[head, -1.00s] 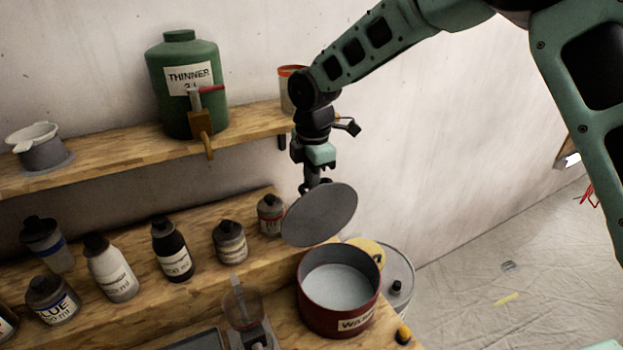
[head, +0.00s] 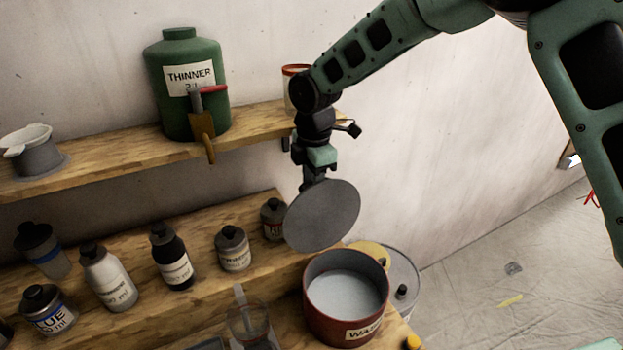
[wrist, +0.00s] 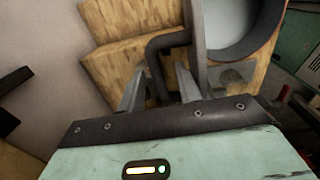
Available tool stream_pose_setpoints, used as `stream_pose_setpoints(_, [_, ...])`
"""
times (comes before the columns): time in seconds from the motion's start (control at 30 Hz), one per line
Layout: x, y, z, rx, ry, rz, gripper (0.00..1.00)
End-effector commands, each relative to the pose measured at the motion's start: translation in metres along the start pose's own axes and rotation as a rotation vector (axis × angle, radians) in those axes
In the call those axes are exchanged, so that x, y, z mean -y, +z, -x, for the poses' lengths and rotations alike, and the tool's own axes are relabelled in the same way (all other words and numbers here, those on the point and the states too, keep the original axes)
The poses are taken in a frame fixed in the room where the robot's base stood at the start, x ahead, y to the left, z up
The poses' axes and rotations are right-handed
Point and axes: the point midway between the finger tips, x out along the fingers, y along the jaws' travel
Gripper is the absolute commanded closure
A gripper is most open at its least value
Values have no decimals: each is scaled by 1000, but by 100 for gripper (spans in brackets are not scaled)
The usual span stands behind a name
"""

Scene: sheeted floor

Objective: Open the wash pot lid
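The wash pot (head: 347,318) is a dark red round pot with a cream label, standing at the right end of the workbench. Its top is uncovered and greyish liquid shows inside. The grey round lid (head: 322,218) is in the air above the pot's back left, steeply tilted, its flat face toward the head camera. My gripper (head: 313,183) is behind the lid's upper part and holds it; the lid partly hides the fingers. In the wrist view, the dark bent handle (wrist: 170,39) passes between my two fingers (wrist: 160,92). The pot's rim (wrist: 272,35) shows at upper right there.
Several bottles (head: 108,277) stand on the bench step at left. A green thinner jug (head: 187,85) with a tap and an orange-rimmed container (head: 297,88) are on the shelf. A pale drum (head: 402,278) stands behind the pot. The sheeted floor (head: 470,285) at right is mostly clear.

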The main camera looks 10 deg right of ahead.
Motion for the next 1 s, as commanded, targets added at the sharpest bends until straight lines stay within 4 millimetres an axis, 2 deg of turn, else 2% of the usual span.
stream_pose_setpoints(0.27, [-2,-1,3,-2,6,0,66])
stream_pose_setpoints(0.43, [-2,-1,16,-2,10,0,66])
stream_pose_setpoints(0.57, [-3,0,40,-2,14,-2,66])
stream_pose_setpoints(1.0, [-1,-1,140,-2,10,-1,66])
